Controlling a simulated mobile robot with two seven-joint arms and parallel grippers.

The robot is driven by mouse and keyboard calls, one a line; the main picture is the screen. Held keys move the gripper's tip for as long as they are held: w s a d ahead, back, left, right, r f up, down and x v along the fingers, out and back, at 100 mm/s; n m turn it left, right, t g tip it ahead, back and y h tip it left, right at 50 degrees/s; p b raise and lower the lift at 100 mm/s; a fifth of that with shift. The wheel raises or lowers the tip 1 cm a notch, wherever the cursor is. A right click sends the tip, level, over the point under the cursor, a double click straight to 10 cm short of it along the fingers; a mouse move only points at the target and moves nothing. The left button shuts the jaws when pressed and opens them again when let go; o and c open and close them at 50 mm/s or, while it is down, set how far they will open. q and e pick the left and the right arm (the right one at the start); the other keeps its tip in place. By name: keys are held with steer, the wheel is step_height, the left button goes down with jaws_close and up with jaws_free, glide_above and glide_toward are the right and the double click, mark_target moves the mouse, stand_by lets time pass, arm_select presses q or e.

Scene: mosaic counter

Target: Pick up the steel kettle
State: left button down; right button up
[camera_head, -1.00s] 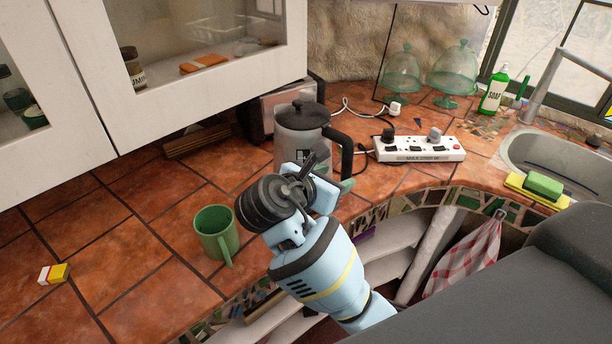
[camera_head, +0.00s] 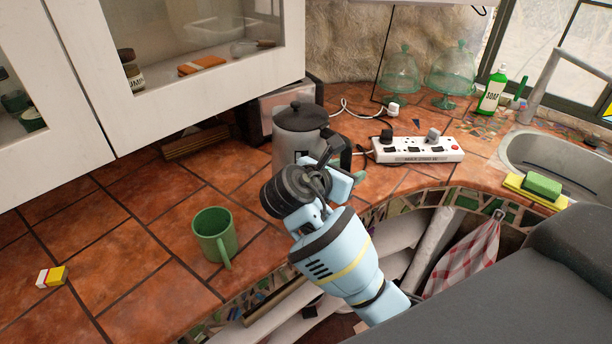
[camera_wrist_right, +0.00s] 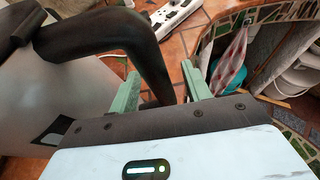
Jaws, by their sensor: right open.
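The steel kettle (camera_head: 290,148) stands upright on the tiled counter, with a black lid and a black handle on its right side. My right gripper (camera_head: 356,176) is at the handle, and my wrist partly covers the kettle's lower front. In the right wrist view, the kettle's grey body (camera_wrist_right: 50,105) fills the left side. Its black handle (camera_wrist_right: 152,62) comes down between the two green fingers of my right gripper (camera_wrist_right: 160,88). The fingers are apart, with a gap visible on the right of the handle. My left gripper is in neither view.
A green mug (camera_head: 214,236) stands on the counter left of my right wrist. A power strip (camera_head: 418,149) with plugs lies right of the kettle, and a toaster (camera_head: 268,108) stands behind it. A small yellow-and-white box (camera_head: 51,277) lies at far left. Open tiles lie between.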

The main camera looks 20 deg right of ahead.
steer(key=shift+x, duration=1.1)
jaws_close()
steer(key=shift+s+a, duration=0.1)
stand_by(0.3)
steer(key=shift+r, duration=0.25)
